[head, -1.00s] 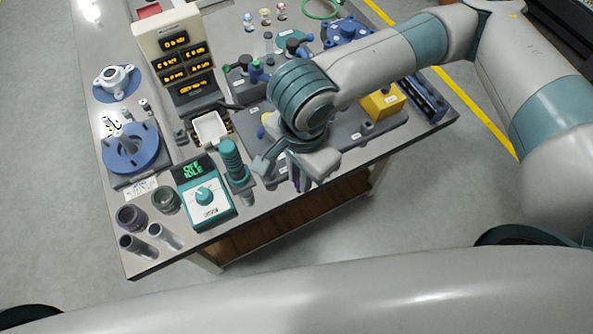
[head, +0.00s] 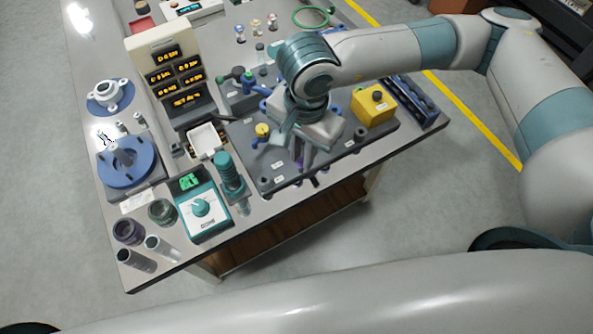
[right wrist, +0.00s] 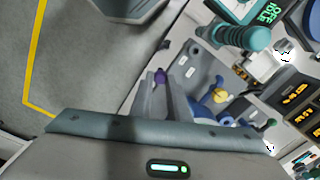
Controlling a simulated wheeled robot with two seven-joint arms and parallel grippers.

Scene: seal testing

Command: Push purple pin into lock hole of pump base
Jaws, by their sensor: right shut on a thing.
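My right gripper (head: 300,162) hangs over the front part of the dark grey plate (head: 266,184), which carries several small labelled parts. The gripper is shut on the purple pin (head: 308,157), of which only a small part shows below the fingers. In the right wrist view, the purple pin's end (right wrist: 160,76) shows by the fingertips of the same gripper (right wrist: 160,88), with the grey plate (right wrist: 182,73) beyond. The lock hole is too small or hidden to make out. I cannot tell whether the pin touches the plate. My left gripper is not in view.
A yellow box (head: 374,105) stands right of the gripper, and a yellow-topped knob (head: 262,130) close to its left. The table's front edge is close below.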

